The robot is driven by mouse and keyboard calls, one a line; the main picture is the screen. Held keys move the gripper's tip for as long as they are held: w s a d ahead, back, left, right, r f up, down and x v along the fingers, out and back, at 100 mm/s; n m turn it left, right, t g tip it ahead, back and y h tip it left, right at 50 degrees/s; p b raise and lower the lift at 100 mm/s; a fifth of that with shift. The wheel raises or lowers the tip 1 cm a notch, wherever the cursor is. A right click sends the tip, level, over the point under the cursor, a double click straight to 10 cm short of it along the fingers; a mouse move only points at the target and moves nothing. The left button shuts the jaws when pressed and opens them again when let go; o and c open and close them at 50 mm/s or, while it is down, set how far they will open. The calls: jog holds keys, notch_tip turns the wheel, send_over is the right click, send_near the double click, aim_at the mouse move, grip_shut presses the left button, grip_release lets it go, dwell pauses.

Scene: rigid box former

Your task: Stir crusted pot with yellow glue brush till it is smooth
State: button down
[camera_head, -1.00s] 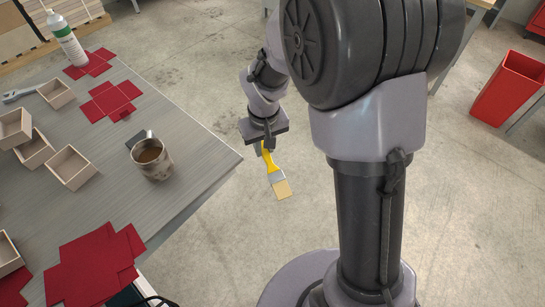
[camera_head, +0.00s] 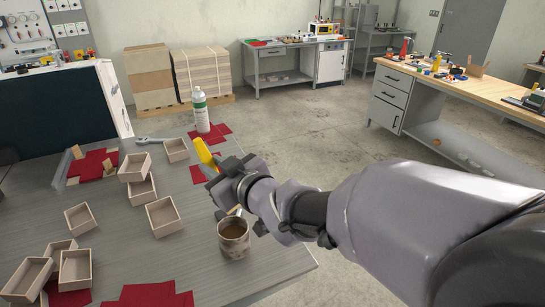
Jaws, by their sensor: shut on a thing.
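The pot (camera_head: 234,242) is a worn metal can with brown contents, standing near the right edge of the grey table. Whether its surface is crusted or smooth is too small to tell. My gripper (camera_head: 222,178) is shut on the yellow glue brush (camera_head: 204,153) and is above the table, behind the pot in the picture. The yellow handle points up and left. The gripper and wrist hide much of the brush, and I cannot make out its bristles clearly. A small pale piece shows just above the pot's rim; I cannot tell what it is.
Several open wooden boxes (camera_head: 163,216) stand on the left and middle of the table (camera_head: 190,262). Red cut sheets lie among them. A white bottle (camera_head: 201,112) and a wrench (camera_head: 150,140) are at the far edge. A workbench (camera_head: 430,85) stands far right.

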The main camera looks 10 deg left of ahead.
jog(key=shift+s+a+r, duration=0.15)
jog(key=shift+s+a, duration=0.05)
jog(key=shift+a, duration=0.05)
notch_tip(320, 180, down, 12)
jog(key=b, duration=1.1)
jog(key=shift+w, duration=0.1)
